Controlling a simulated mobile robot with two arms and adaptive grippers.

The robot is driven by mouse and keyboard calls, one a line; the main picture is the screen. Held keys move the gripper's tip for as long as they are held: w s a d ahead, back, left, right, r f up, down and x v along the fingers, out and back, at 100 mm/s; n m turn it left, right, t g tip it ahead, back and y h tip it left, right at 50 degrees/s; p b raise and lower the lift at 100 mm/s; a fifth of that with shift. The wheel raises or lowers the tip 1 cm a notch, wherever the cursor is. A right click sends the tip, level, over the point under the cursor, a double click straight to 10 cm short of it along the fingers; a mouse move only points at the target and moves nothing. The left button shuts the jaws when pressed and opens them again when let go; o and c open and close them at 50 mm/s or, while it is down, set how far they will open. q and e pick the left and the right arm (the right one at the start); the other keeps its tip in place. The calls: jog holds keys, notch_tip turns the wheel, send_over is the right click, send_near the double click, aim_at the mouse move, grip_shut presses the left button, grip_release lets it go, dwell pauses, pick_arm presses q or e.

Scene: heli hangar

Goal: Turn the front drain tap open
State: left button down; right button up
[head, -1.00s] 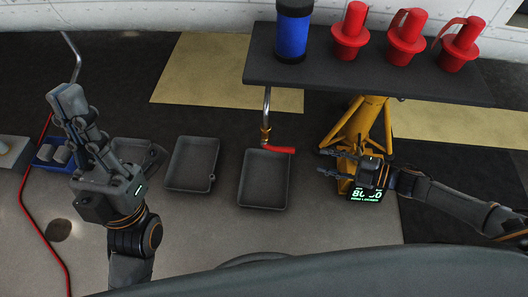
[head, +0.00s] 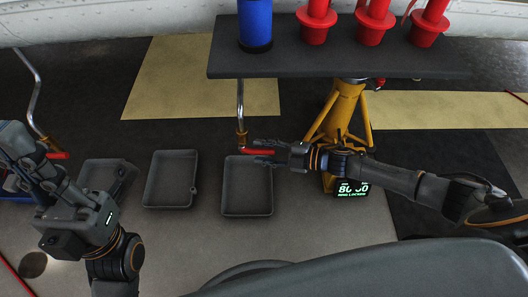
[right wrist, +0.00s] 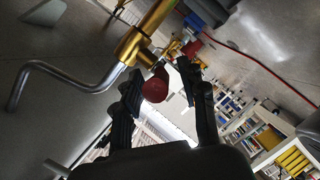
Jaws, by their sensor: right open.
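A drain tap with a brass body (head: 241,138) and a red lever handle (head: 258,152) hangs at the lower end of a metal pipe, above a dark tray (head: 246,208). My right gripper (head: 262,150) is at the handle, coming from the right, and hides part of it. In the right wrist view the brass body (right wrist: 132,45) is just ahead, and the red handle (right wrist: 156,84) lies between my open fingers (right wrist: 160,92). I cannot tell whether they touch it. My left gripper (head: 22,150) is at the far left, near another tap's red handle (head: 57,155); its opening is unclear.
A dark shelf (head: 340,62) above carries a blue cylinder (head: 255,24) and several red cones. A yellow stand (head: 338,118) and a lit display (head: 352,188) are behind my right arm. More trays (head: 171,202) lie left of the middle one.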

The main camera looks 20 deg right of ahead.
jog(key=shift+c, duration=0.6)
grip_shut()
